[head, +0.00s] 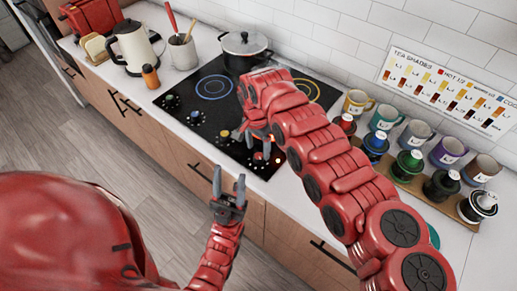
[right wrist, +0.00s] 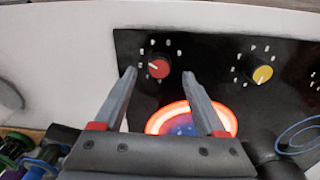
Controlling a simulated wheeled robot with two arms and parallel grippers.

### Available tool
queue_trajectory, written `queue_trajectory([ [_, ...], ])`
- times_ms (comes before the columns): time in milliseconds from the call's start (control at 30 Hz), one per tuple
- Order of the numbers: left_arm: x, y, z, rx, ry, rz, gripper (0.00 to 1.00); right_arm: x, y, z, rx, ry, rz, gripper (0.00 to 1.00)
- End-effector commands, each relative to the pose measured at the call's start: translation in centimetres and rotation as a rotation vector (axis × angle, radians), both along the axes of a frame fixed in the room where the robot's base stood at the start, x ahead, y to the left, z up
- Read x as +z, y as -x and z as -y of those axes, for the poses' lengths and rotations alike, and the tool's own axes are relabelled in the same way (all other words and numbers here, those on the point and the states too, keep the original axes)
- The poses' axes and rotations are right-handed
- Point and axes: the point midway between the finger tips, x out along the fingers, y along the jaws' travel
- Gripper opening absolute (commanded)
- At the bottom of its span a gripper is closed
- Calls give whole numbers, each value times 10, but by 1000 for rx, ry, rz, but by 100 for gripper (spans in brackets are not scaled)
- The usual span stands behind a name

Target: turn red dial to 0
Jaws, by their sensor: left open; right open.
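The red dial (right wrist: 159,69) sits on the black cooktop panel in the right wrist view, with pale marks around it. A white pointer line shows on the left part of its face; the numbers are too small to read. My right gripper (right wrist: 159,74) is open, its fingertips on either side of the dial in the picture, with visible gaps. I cannot tell how far above the dial they are. In the head view, my right arm partly hides that corner of the cooktop. My left gripper (head: 229,181) is open and empty in front of the counter.
A yellow dial (right wrist: 262,75) is right of the red one. A burner (right wrist: 158,120) glows red beneath my right gripper's fingers. A pot (head: 245,50) stands at the back of the cooktop. Mugs and jars on a wooden tray (head: 408,182) stand to the right of my right arm.

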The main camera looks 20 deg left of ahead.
Motion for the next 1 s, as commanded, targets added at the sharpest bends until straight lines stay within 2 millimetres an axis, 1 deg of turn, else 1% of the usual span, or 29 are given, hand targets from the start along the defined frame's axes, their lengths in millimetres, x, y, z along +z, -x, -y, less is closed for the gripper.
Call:
queue_trajectory([
  [33, 5, 0, 0, 0, 0, 0, 50, -7, 2, 1, 2, 3, -5, 73],
  [100, 5, 0, 0, 0, 0, 0, 50, -18, 1, -1, 0, -1, -2, 73],
  [200, 6, 0, 0, 0, 0, 0, 50, -28, 1, 1, -1, 1, -1, 73],
  [333, 6, 0, 0, 0, 0, 0, 50, -34, 1, 2, 0, 2, -1, 73],
  [567, 6, 0, 0, 0, 0, 0, 50, -34, 1, 2, 0, 1, 0, 73],
  [667, 6, 0, 0, 0, 0, 0, 50, -34, 0, 2, -1, 0, 1, 57],
  [700, 6, 0, 0, 0, 0, 0, 50, -34, 0, 2, -1, 0, 0, 50],
  [767, 6, 0, 0, 0, 0, 0, 50, -34, 0, 1, -1, 0, 0, 39],
  [900, 6, 0, 0, 0, 0, 0, 50, -34, 0, 2, -1, 0, 1, 14],
  [967, 6, 0, 0, 0, 0, 0, 50, -34, 0, 2, -1, 0, 1, 3],
  [1000, 6, 0, 0, 0, 0, 0, 50, -34, 0, 2, -1, 0, 1, 0],
])
